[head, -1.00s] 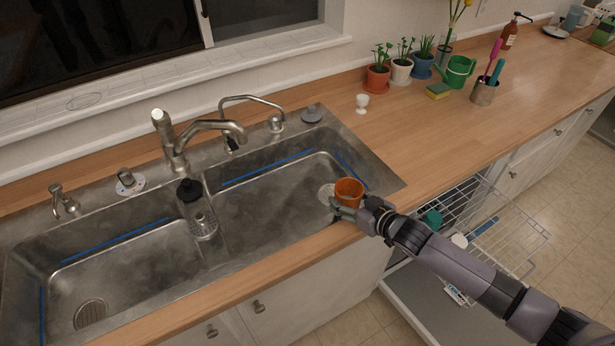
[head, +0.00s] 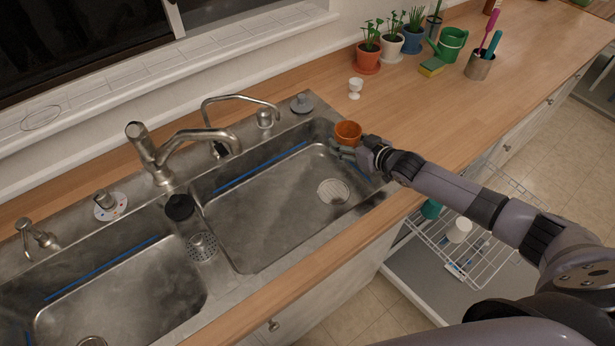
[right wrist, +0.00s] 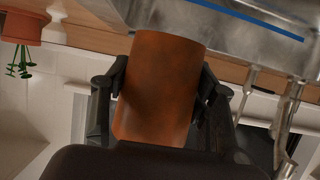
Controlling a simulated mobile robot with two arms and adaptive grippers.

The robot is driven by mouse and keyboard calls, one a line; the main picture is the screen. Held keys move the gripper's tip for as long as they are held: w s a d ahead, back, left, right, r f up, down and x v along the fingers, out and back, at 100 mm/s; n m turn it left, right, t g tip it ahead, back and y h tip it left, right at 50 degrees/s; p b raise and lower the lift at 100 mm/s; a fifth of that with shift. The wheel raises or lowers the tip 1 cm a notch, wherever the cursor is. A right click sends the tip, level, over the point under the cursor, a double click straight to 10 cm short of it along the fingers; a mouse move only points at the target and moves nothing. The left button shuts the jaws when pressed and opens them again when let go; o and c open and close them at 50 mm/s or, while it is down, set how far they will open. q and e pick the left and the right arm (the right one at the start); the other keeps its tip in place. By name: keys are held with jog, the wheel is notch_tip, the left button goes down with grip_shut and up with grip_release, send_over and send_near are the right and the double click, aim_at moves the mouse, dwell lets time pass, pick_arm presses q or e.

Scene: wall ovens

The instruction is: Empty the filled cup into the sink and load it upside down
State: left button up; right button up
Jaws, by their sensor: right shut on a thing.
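The orange-brown cup (head: 348,133) is held by my right gripper (head: 356,150) over the back right part of the right sink basin (head: 275,205). In the right wrist view the cup (right wrist: 160,85) stands between the two fingers, which press on its sides. In the head view the cup looks roughly upright, with its mouth facing up; its contents cannot be made out. The dishwasher rack (head: 480,245) is pulled out below the counter at right and holds a teal cup (head: 431,208) and a white cup (head: 459,230). My left gripper is not in view.
A white egg cup (head: 355,88), potted plants (head: 368,52) and a sponge (head: 431,67) stand on the counter behind the cup. The right basin looks empty.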

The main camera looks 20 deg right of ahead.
jog(key=shift+a, duration=0.1)
jog(key=shift+w+a+f, duration=0.1)
jog(key=shift+a+f, duration=0.05)
jog(key=shift+a, duration=0.1)
jog(key=shift+s+a+f+n+h, duration=0.1)
jog(key=shift+s+f+n+h, duration=0.15)
jog(key=shift+n+h, duration=0.2)
jog(key=shift+s, duration=0.1)
jog(key=shift+a+f+n+t+b, duration=0.2)
jog(key=shift+n+t+b, duration=0.15)
jog(key=shift+b, duration=0.15)
jog(key=shift+a+f+n+h+b, duration=0.3)
jog(key=shift+a+n+h+b, duration=0.2)
jog(key=shift+b, duration=0.2)
jog(key=shift+s+a+f+n+t+h+b, duration=0.3)
jog(key=shift+n+b, duration=0.2)
jog(key=shift+b, duration=0.65)
pick_arm(q)
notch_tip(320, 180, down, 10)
jog(key=b, duration=0.5)
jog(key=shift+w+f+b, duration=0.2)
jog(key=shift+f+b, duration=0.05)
jog(key=shift+b, duration=0.15)
pick_arm(e)
jog(key=shift+s+a+n+t+h, duration=0.1)
jog(key=shift+a+n+t+h, duration=0.3)
jog(key=shift+n, duration=0.45)
jog(key=shift+s+a+n+t+h, duration=0.1)
jog(key=shift+a+n+t+h, duration=0.25)
jog(key=shift+n, duration=0.5)
